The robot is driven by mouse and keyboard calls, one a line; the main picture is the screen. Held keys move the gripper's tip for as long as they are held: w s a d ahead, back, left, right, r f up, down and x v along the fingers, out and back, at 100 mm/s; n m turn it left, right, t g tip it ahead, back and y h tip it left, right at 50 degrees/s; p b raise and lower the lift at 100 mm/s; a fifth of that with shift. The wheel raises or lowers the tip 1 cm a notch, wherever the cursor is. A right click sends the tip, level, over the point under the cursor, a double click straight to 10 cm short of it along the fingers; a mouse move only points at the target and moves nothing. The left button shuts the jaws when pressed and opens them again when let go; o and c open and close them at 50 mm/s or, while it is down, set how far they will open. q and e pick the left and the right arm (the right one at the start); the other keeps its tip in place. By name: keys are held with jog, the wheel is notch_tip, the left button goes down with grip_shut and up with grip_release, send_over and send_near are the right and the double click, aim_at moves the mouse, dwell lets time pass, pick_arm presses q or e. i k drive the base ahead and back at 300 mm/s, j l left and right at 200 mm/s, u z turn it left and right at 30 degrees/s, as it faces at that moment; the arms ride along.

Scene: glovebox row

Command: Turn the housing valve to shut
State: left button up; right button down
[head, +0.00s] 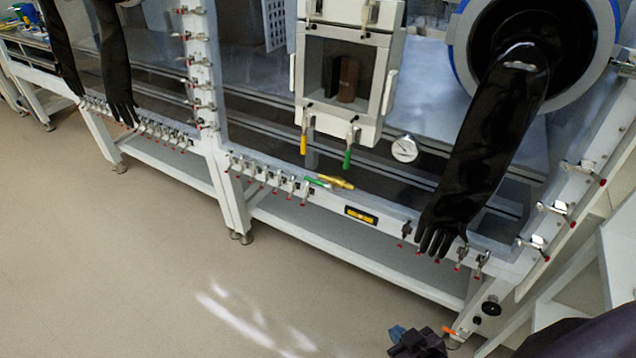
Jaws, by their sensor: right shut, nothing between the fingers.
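Several handles could be the housing valve, and I cannot tell which is meant. A small orange lever (449,331) is low on the right, by the glovebox leg. A yellow lever (336,182) lies along the front rail with a green one (317,182) beside it. A yellow handle (303,144) and a green handle (348,158) hang below the small chamber. My right gripper (401,341) is at the bottom edge, just left of the orange lever, shut and empty. Whether it touches the lever is unclear. My left gripper is out of view.
A long black glove (485,145) hangs from the round port over the front rail (300,192). Clamps line the rail. A black knob (491,309) is on the right leg, a round gauge (404,149) near the chamber. The floor (130,270) at left is clear.

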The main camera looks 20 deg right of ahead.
aim_at(331, 188)
jog(key=z, duration=0.8)
jog(key=i+j+z, duration=0.1)
jog(key=z, duration=0.25)
jog(key=j+z, duration=0.35)
jog(key=i+j+z, duration=0.1)
jog(key=z, duration=0.25)
jog(key=j+z, duration=0.6)
jog(key=j, duration=0.15)
jog(key=j+z, duration=0.15)
jog(key=j, duration=0.3)
jog(key=k+j+z, duration=0.2)
jog(key=j, duration=0.2)
jog(key=k+j, duration=0.1)
jog(key=j, duration=0.35)
jog(key=k+j, duration=0.1)
jog(key=j, duration=0.35)
jog(key=k+j+z, duration=0.1)
jog(key=j, duration=0.35)
jog(key=k+j, duration=0.1)
jog(key=j, duration=0.35)
jog(key=k+j, duration=0.15)
jog(key=j, duration=0.3)
jog(key=z, duration=0.05)
